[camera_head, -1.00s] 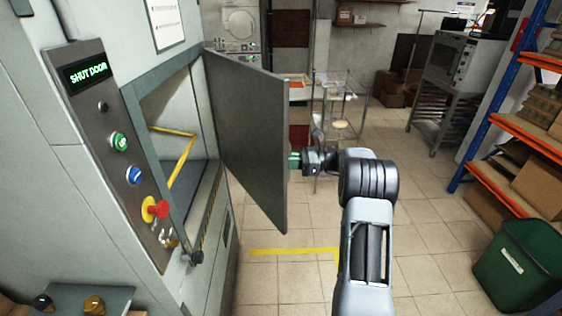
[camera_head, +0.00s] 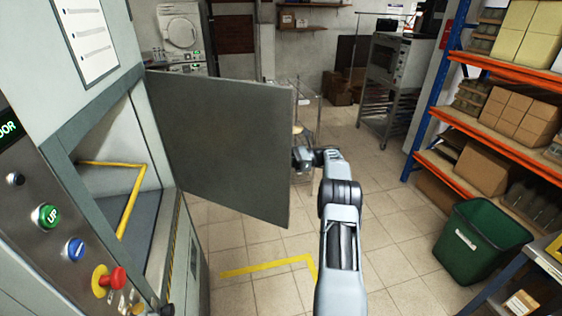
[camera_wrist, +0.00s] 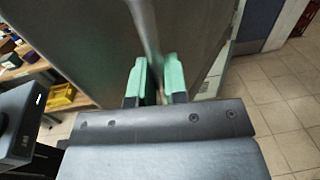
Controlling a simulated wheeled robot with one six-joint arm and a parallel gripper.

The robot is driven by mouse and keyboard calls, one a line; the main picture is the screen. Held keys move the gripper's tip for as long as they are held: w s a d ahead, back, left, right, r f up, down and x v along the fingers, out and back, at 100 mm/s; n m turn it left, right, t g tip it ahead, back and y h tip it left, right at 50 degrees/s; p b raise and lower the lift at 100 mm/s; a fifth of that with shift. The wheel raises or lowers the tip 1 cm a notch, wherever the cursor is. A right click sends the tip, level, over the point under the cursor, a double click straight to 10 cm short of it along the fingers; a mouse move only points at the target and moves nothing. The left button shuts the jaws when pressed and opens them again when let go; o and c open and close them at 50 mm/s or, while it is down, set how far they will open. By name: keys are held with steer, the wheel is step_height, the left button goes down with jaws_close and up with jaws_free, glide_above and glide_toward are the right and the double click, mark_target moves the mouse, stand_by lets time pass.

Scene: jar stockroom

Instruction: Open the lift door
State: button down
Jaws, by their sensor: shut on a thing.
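The lift door (camera_head: 222,140) is a grey panel hinged at its left edge. It stands swung outward from the lift opening, and the yellow-edged inside of the lift (camera_head: 105,195) shows. My gripper (camera_head: 299,157) is at the door's far right edge in the head view, and its fingertips are mostly hidden there. In the wrist view my gripper (camera_wrist: 157,82) has its two green fingers on either side of a grey bar (camera_wrist: 145,28) on the door. The fingers are shut on this handle.
The control panel (camera_head: 70,245) with green, blue and red buttons is at the left. A green bin (camera_head: 480,240) and shelves of boxes (camera_head: 495,110) stand on the right. A wire rack stands behind the door. The tiled floor in the middle is clear.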

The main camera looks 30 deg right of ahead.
steer(key=shift+s+f, duration=0.1)
steer(key=shift+s, duration=0.05)
steer(key=c, duration=1.3)
jaws_free()
steer(key=shift+c, duration=0.2)
steer(key=shift+o, duration=0.9)
steer(key=shift+a, duration=0.15)
steer(key=b+v, duration=0.2)
steer(key=v, duration=0.5)
steer(key=shift+d, duration=0.25)
steer(key=shift+c, duration=0.2)
